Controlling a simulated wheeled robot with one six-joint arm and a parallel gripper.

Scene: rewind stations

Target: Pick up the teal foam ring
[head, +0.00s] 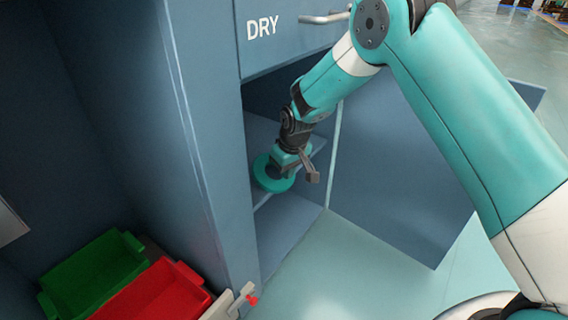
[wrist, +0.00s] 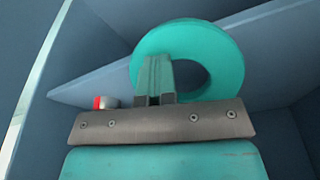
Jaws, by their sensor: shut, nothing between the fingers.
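The teal foam ring (head: 262,174) is inside the open cabinet compartment below the DRY label in the head view. My gripper (head: 281,168) reaches into the compartment right at the ring and covers part of it. In the wrist view the ring (wrist: 222,48) shows behind my shut fingers (wrist: 157,78), with its hole to their right. The fingers overlap the ring's left side in the picture and hold nothing. I cannot tell whether they touch it.
A drawer with a handle (head: 324,18) is above the compartment. Green (head: 92,272) and red (head: 160,292) bins stand at lower left. A small red and white object (wrist: 104,102) shows in the wrist view.

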